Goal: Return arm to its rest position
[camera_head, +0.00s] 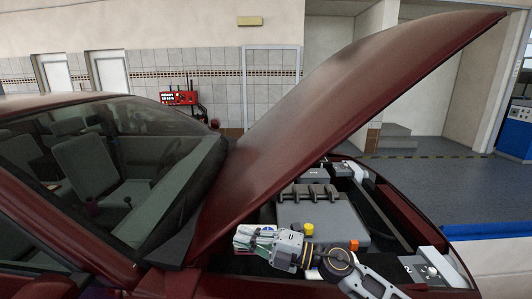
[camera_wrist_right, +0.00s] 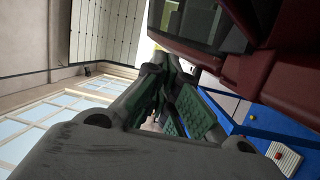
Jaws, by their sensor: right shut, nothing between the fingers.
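My right gripper (camera_head: 243,238) is at the lower middle of the head view, at the end of my right arm (camera_head: 368,284), which comes in from the lower right. It appears in front of the open engine bay (camera_head: 375,215) of a dark red car, pointing left. The gripper's fingers (camera_wrist_right: 165,98) also show in the right wrist view, with green pads. They are shut and hold nothing. My left gripper does not show.
The car's hood (camera_head: 340,95) is raised and slants up to the right above the arm. The engine block (camera_head: 318,218) lies just behind the gripper, and the windshield (camera_head: 130,165) is at left. A red device (camera_head: 180,98) stands by the tiled wall. Open floor (camera_head: 430,170) shows at right.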

